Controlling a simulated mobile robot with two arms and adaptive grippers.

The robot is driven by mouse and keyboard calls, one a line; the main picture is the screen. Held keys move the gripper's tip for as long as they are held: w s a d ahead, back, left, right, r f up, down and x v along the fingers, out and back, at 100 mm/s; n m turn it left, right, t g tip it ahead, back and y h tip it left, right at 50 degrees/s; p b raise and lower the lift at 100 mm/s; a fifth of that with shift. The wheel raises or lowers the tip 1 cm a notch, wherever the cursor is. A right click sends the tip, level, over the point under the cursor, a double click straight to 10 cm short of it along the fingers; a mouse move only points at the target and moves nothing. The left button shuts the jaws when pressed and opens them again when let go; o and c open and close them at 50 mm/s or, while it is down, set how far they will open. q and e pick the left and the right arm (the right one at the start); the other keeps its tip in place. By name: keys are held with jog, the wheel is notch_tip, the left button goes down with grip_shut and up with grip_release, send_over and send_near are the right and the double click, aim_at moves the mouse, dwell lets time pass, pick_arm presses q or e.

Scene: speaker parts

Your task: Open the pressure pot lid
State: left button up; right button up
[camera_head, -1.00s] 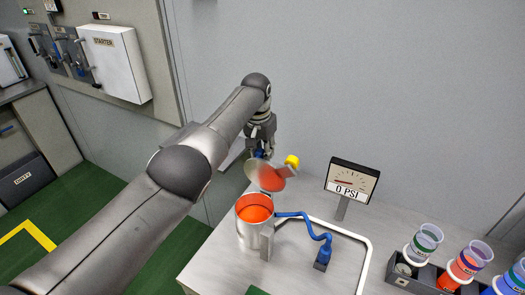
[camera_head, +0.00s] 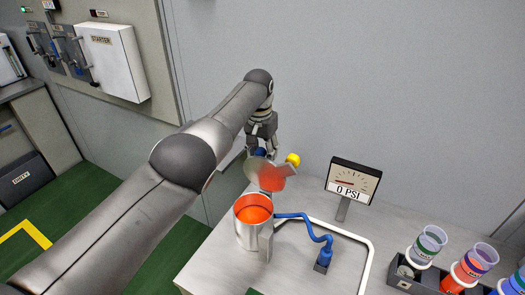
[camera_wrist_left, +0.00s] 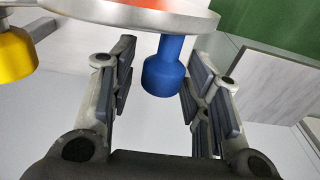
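The metal pressure pot (camera_head: 246,238) stands near the left edge of the table, with orange-red contents (camera_head: 254,214) showing through its open top. Its round lid (camera_head: 258,172), orange on the underside, is tilted up behind the pot's mouth. The lid carries a yellow knob (camera_head: 293,160) and a blue knob (camera_head: 260,153). My left gripper (camera_head: 262,146) is behind the raised lid. In the left wrist view its two fingers (camera_wrist_left: 158,95) are spread on either side of the blue knob (camera_wrist_left: 163,72), with a clear gap on the left side. My right gripper is not in view.
A blue hose (camera_head: 313,228) runs right from the pot to a fitting on the table. A gauge (camera_head: 352,181) reading 0 PSI stands behind. A rack (camera_head: 405,277) of colored cups is at right. A white tube frame (camera_head: 368,260) lies on the table.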

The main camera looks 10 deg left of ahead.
pick_arm(q)
jog(key=shift+r, duration=0.2)
notch_tip(320, 180, up, 12)
jog(key=s, duration=0.1)
jog(key=shift+a+f, duration=0.15)
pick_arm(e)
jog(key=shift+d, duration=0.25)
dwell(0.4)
